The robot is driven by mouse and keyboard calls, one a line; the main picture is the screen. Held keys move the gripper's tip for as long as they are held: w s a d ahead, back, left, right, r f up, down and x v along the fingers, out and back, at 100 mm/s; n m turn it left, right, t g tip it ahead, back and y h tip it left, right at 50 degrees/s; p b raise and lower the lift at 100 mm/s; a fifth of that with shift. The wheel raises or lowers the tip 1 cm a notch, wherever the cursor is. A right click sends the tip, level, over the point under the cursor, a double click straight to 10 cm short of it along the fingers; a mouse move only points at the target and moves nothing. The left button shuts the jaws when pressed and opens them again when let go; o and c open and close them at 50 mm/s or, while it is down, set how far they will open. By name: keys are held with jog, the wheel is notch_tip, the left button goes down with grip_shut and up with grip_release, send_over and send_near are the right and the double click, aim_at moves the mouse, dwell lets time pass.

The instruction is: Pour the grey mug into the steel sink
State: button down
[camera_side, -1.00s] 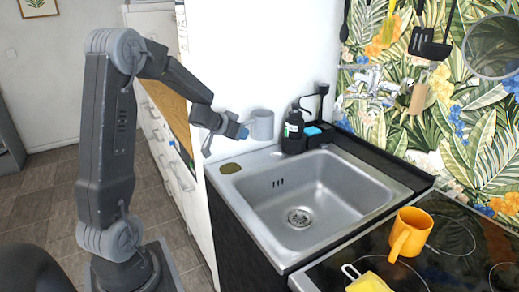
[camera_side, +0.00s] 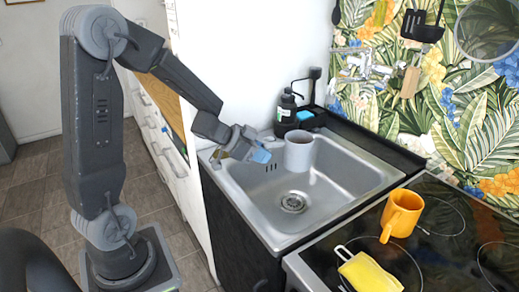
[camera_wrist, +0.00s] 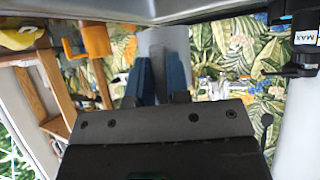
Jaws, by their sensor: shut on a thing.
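The grey mug (camera_side: 299,154) is upright over the back left part of the steel sink (camera_side: 330,185) in the side view, with something dark brown inside its rim. My gripper (camera_side: 263,155) is shut on the mug from its left side; the exact grip point is hard to see. In the wrist view the mug (camera_wrist: 163,42) shows as a grey shape at the ends of my gripper's blue fingers (camera_wrist: 160,75). The sink's drain (camera_side: 293,202) is visible below and the basin looks empty.
A soap bottle (camera_side: 286,112) and a blue sponge (camera_side: 305,116) stand behind the sink. Utensils hang on the leafy wall.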

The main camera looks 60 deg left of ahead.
jog(key=shift+a+n+g+h, duration=0.15)
jog(key=shift+n+g+h, duration=0.15)
jog(key=shift+n+h, duration=0.5)
jog(key=shift+r+n+g+h, duration=0.1)
jog(key=shift+n+g+h, duration=0.35)
jog(key=shift+h, duration=0.35)
jog(key=shift+w, duration=0.1)
jog(key=shift+a+r+n+g+h, duration=0.2)
jog(key=shift+n+g+h, duration=0.15)
jog(key=shift+n+h, duration=0.4)
jog(key=shift+w+a+r+n+g+h, duration=0.15)
jog(key=shift+r+n+g+h, duration=0.15)
jog(key=shift+n+h, duration=0.4)
